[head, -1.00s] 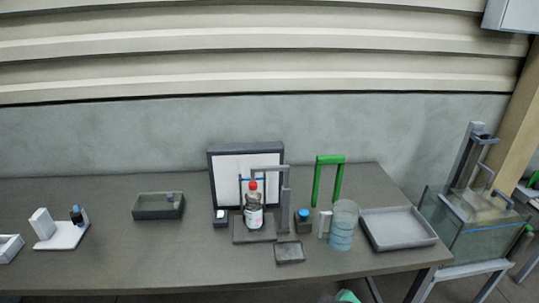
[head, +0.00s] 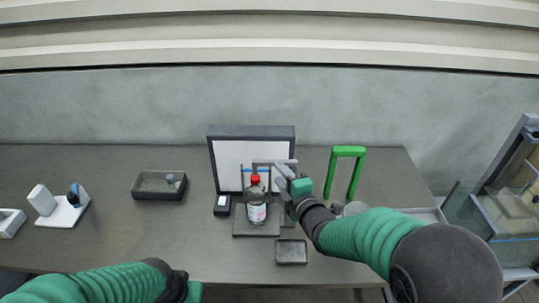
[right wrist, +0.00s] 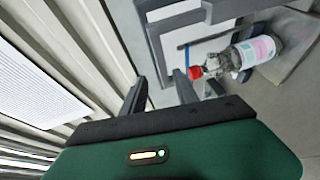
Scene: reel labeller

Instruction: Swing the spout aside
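The spout (head: 268,162) is a grey bar reaching over a clear bottle (head: 257,212) with a red cap and a pale label. The bottle stands upright on a dark base plate (head: 244,233). My right gripper (head: 280,172) is at the spout's right part and hides some of its post. In the right wrist view, its two dark fingers (right wrist: 160,78) are apart, with a grey bar of the spout frame (right wrist: 153,42) showing between and beyond them; contact is unclear. The bottle (right wrist: 250,55) lies to the right there. My left gripper (head: 192,292) is partly cut off at the bottom edge.
A white-faced panel (head: 228,160) stands behind the bottle. A green handle frame (head: 345,152) stands to the right, near my arm. A small dark tray (head: 291,252) lies in front, and a dark bin (head: 148,191) to the left. The table's front left is fairly clear.

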